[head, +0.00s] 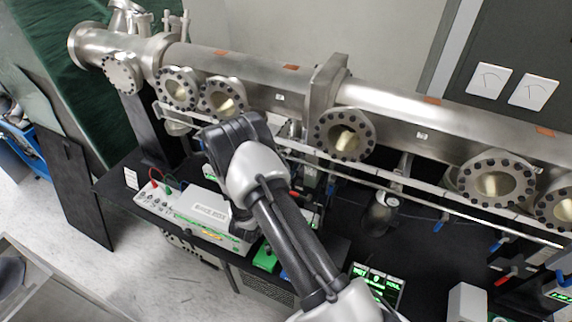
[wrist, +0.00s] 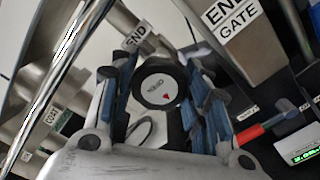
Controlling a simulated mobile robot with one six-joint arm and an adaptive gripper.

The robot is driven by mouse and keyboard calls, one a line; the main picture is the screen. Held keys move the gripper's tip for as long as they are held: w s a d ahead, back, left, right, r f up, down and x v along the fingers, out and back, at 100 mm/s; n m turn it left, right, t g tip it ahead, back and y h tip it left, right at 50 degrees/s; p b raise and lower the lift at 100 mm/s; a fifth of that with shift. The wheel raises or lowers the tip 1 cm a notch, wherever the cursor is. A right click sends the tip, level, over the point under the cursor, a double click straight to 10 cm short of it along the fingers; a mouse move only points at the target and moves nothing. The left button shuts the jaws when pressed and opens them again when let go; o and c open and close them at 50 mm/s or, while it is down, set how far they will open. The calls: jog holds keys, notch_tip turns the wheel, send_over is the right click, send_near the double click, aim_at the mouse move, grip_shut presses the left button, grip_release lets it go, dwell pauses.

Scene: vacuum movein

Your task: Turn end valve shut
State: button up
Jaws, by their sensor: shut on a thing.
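The end valve knob (wrist: 160,85) is a round black knob with a white face, small lettering and a red triangle mark, in the middle of the wrist view. A tag reading END (wrist: 138,36) sits just above it. My gripper (wrist: 160,66) has its blue-padded fingers on the left and right sides of the knob, closed on it. The lettering on the knob face is too small to read surely. In the head view my arm's wrist covers the knob and the fingers.
An END GATE label (wrist: 233,22) is on a metal body at upper right. A red handle (wrist: 268,129) and a green display (wrist: 306,154) lie to the right. A long steel beam tube (head: 400,115) with round windows runs behind my arm, with a thin rail (head: 450,209) below it.

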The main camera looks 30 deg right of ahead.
jog(key=m+b, duration=0.3)
jog(key=shift+f+m, duration=0.2)
jog(key=shift+m, duration=0.1)
jog(key=m+b, duration=0.5)
jog(key=shift+m, duration=0.3)
jog(key=m+b, duration=0.4)
jog(key=shift+f+m, duration=0.1)
jog(key=shift+m, duration=0.2)
jog(key=m+b, duration=0.4)
jog(key=b, duration=0.1)
jog(key=m+b, duration=0.4)
jog(key=m, duration=0.1)
jog(key=shift+b, duration=0.4)
jog(key=m+b, duration=0.4)
jog(key=b, duration=0.1)
jog(key=shift+w+m, duration=0.1)
jog(key=shift+m, duration=0.2)
jog(key=m+b, duration=0.5)
jog(key=b, duration=0.1)
jog(key=shift+a, duration=0.1)
jog(key=m+b, duration=0.3)
jog(key=shift+r, duration=0.2)
